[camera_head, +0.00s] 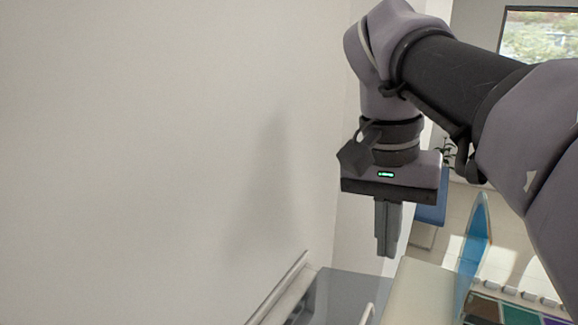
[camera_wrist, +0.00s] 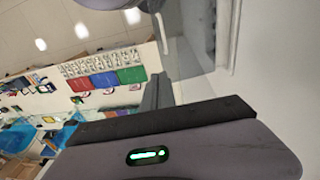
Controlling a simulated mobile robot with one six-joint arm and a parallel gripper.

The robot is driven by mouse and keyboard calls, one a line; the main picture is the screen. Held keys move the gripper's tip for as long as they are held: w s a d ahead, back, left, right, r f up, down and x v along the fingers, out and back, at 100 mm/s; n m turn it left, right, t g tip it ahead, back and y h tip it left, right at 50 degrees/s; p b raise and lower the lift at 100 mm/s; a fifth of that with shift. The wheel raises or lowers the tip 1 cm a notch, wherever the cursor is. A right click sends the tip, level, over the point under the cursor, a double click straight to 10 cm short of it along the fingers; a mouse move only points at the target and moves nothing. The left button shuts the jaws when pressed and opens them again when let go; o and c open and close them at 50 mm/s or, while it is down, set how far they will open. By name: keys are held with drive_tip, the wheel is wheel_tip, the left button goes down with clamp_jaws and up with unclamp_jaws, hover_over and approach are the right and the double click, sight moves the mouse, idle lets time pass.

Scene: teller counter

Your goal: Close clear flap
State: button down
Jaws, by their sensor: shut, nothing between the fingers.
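A see-through grey panel (camera_head: 338,287), which looks like the clear flap, shows at the bottom of the head view, beside the white wall. A pale bar like a handle (camera_head: 368,314) stands at its right side.
A white wall (camera_head: 170,150) fills the left. The pale counter (camera_head: 425,285) runs right of the panel. A blue see-through divider (camera_head: 475,240) stands on the right, near a tray with coloured sections (camera_head: 520,312). A blue chair (camera_head: 430,209) is behind. The air around my fingers is free.

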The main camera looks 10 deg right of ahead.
drive_tip(key=g+p, duration=0.1)
drive_tip(key=p, duration=0.1)
approach(363, 320)
drive_tip(key=shift+y, duration=0.4)
drive_tip(key=f+b, duration=0.3)
drive_tip(key=f, duration=0.1)
drive_tip(key=d+f+b, duration=0.1)
drive_tip(key=f+b, duration=0.1)
drive_tip(key=shift+s+d+f+b, duration=0.1)
drive_tip(key=shift+s+f+b, duration=0.15)
drive_tip(key=shift+b, duration=0.1)
drive_tip(key=shift+w, duration=0.1)
